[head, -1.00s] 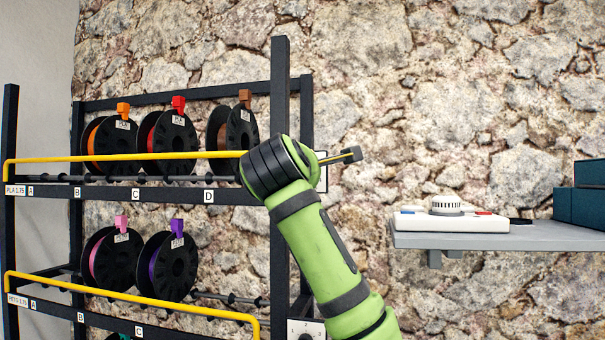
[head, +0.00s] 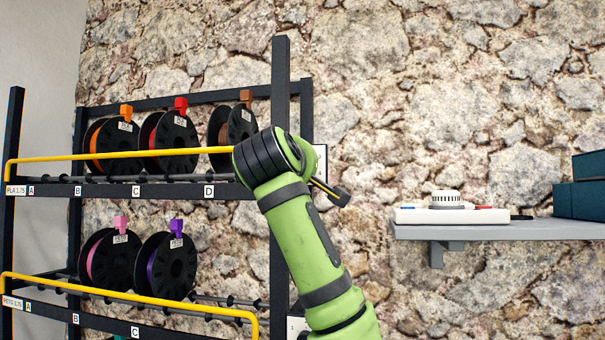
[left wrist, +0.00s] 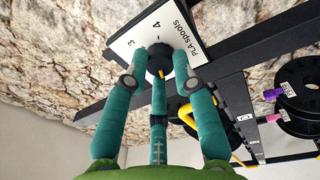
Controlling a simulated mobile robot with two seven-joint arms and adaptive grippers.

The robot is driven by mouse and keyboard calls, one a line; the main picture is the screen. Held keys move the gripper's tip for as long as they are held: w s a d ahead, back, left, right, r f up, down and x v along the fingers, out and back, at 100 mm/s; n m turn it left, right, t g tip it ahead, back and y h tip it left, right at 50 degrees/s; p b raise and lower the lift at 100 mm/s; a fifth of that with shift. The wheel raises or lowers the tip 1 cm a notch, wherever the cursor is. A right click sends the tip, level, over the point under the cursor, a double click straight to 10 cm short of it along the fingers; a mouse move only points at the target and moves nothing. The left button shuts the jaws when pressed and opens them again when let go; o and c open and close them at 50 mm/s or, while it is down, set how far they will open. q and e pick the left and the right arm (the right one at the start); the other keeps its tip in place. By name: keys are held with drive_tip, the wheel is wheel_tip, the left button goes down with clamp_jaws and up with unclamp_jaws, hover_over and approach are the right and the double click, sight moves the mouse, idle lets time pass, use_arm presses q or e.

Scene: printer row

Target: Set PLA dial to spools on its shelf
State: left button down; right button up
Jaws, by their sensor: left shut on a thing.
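The PLA dial has a white plate (left wrist: 140,42) marked "PLA spools", with the numerals 3 and 4 readable, and a black knob (left wrist: 160,58). My left gripper (left wrist: 161,66) is shut on the knob with its teal fingers on either side. The fingers cover part of the plate, so I cannot tell the number set. In the head view only a sliver of the plate (head: 321,160) shows behind my wrist. The PLA shelf holds three spools: orange (head: 113,142), red (head: 173,140) and brown (head: 232,130). My right gripper is out of view.
A yellow rail (head: 110,157) runs before the PLA shelf. Below, the PETG shelf carries a pink spool (head: 108,258) and a purple spool (head: 170,265). A grey wall shelf (head: 480,232) at right bears a white device (head: 445,210) and teal boxes (head: 590,190). Open space lies between.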

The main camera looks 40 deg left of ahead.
use_arm(q)
drive_tip(key=m+h+b, duration=0.1)
drive_tip(key=m, duration=0.8)
drive_tip(key=m+h+b, duration=0.1)
drive_tip(key=m+b, duration=0.1)
drive_tip(key=m, duration=0.7)
drive_tip(key=r+m+b, duration=0.1)
drive_tip(key=m+b, duration=0.1)
drive_tip(key=m, duration=0.7)
drive_tip(key=shift+s+a+t+h, duration=0.2)
drive_tip(key=shift+s+t+h, duration=0.1)
drive_tip(key=shift+h, duration=0.1)
drive_tip(key=shift+w, duration=0.1)
drive_tip(key=shift+f, duration=0.1)
drive_tip(key=c, duration=1.1)
unclamp_jaws()
drive_tip(key=shift+o, duration=0.5)
drive_tip(key=shift+w+f, duration=0.1)
drive_tip(key=shift+w, duration=0.05)
